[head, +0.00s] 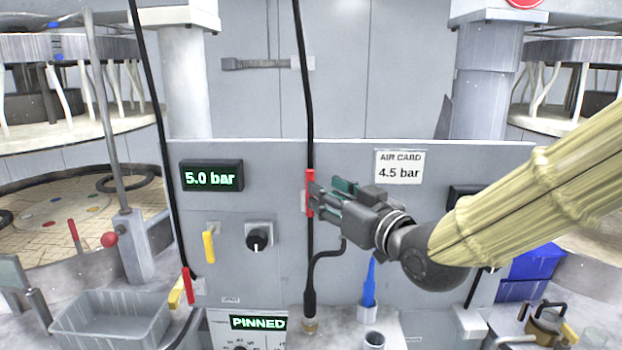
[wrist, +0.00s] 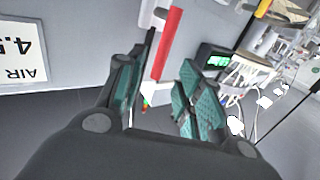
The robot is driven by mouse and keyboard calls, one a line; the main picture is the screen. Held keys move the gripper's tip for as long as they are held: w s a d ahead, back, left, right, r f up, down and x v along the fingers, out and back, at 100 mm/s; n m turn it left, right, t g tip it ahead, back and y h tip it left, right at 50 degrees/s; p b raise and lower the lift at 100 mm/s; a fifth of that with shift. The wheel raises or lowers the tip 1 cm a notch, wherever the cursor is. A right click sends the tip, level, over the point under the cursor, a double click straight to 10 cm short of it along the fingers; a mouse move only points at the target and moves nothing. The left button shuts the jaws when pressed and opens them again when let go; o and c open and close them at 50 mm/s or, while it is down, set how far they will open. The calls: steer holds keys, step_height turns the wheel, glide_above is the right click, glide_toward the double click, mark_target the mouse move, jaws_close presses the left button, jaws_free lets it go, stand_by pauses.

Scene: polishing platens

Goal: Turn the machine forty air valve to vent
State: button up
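A red valve lever (head: 310,193) stands upright on the grey panel, in line with a black vertical hose. No machine number is readable by it. In the wrist view the red lever (wrist: 168,42) shows beyond the fingertips, with a pale valve body beside it. My gripper (head: 327,196) is just right of the lever in the head view, fingers pointing at it. In the wrist view my gripper (wrist: 160,88) is open, with a clear gap between its teal pads. The lever's lower end lies near this gap; I cannot tell whether a finger touches it.
The panel carries a 5.0 bar display (head: 211,176), a black knob (head: 258,238), a yellow lever (head: 208,246) and an air card reading 4.5 bar (head: 399,167). Another red lever (head: 188,286) is lower left. A grey bin (head: 112,325) and a blue nozzle (head: 369,285) stand below.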

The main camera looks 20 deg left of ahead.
steer(key=p+x, duration=0.2)
steer(key=x, duration=0.4)
steer(key=shift+w+a, duration=0.2)
steer(key=shift+a, duration=0.1)
jaws_close()
